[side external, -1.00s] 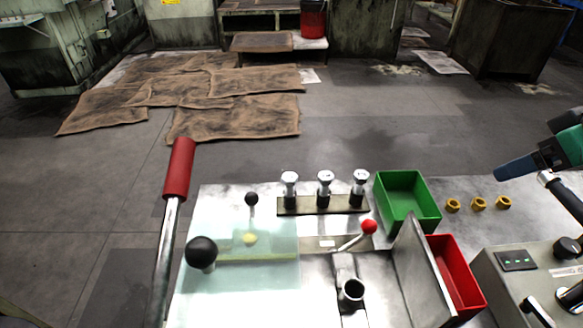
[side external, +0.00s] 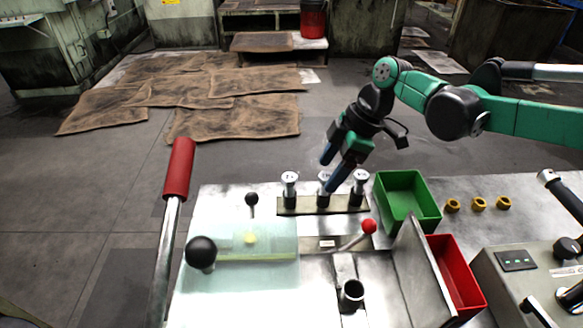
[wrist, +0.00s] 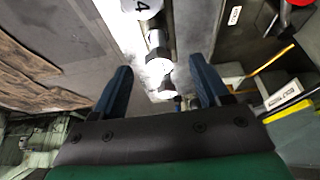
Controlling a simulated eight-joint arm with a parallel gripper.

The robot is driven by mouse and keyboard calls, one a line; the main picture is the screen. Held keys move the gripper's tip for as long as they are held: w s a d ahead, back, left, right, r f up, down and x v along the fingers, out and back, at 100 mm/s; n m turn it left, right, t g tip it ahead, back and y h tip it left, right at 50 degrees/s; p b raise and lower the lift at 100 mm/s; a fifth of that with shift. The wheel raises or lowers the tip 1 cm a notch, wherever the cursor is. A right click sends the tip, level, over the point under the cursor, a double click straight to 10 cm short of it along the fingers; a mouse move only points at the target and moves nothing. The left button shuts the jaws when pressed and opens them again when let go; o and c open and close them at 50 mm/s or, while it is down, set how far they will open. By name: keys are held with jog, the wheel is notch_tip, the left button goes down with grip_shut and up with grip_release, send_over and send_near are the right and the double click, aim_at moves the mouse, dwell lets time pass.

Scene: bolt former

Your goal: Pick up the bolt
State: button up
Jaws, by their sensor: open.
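Several silver bolts stand upright in a dark rack (side external: 297,207) on the machine table: a left bolt (side external: 289,180), a middle bolt (side external: 323,181) and a right bolt (side external: 361,182). My gripper (side external: 331,172) is open, with its blue fingers pointing down beside the middle bolt; one finger partly overlaps it in the side view. In the wrist view, a bright bolt head (wrist: 158,67) shows between and ahead of the open fingers (wrist: 163,80). Another bolt head (wrist: 142,7), marked with a digit, is at the top edge. Nothing is held.
A green bin (side external: 407,224) is right of the rack, and a red bin (side external: 457,280) stands behind a metal plate. A red-knobbed lever (side external: 368,227) is in front of the rack. Several yellow nuts (side external: 478,204) lie at right. A clear guard (side external: 265,262) and red-handled lever (side external: 178,170) are at left.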

aim_at(326, 175)
jog(key=shift+x, duration=2.1)
grip_shut()
